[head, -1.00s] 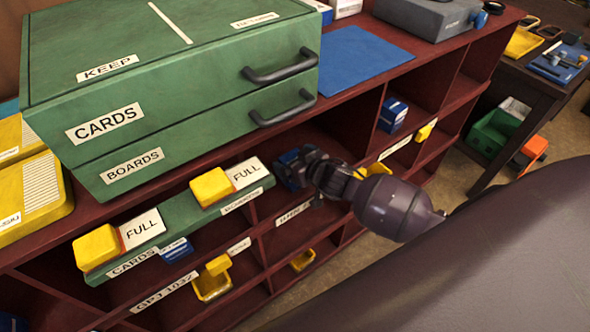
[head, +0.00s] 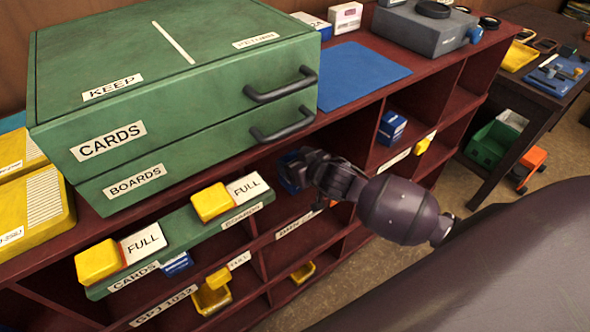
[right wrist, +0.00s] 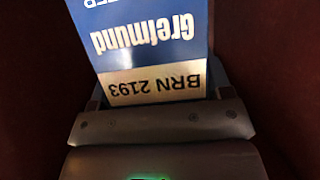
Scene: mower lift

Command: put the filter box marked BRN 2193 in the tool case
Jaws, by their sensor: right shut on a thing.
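The blue and white filter box marked BRN 2193 (right wrist: 155,50) is between the jaws of my right gripper (right wrist: 160,105) in the right wrist view, its print upside down. In the head view my right gripper (head: 297,172) is at the mouth of a shelf compartment beside the green case, shut on the box; a bit of blue (head: 289,186) shows there. A green case (head: 180,90) with two dark handles, labelled KEEP, CARDS and BOARDS, stands on the shelf top. I cannot tell whether it is the tool case. My left gripper is out of view.
The dark red shelf unit (head: 440,88) has dividers around my right gripper. Green ledges with yellow blocks (head: 211,202) and FULL cards jut out at left. A bare blue mat (head: 362,76) and a grey case (head: 425,32) lie on top. Another blue box (head: 391,127) sits in a compartment.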

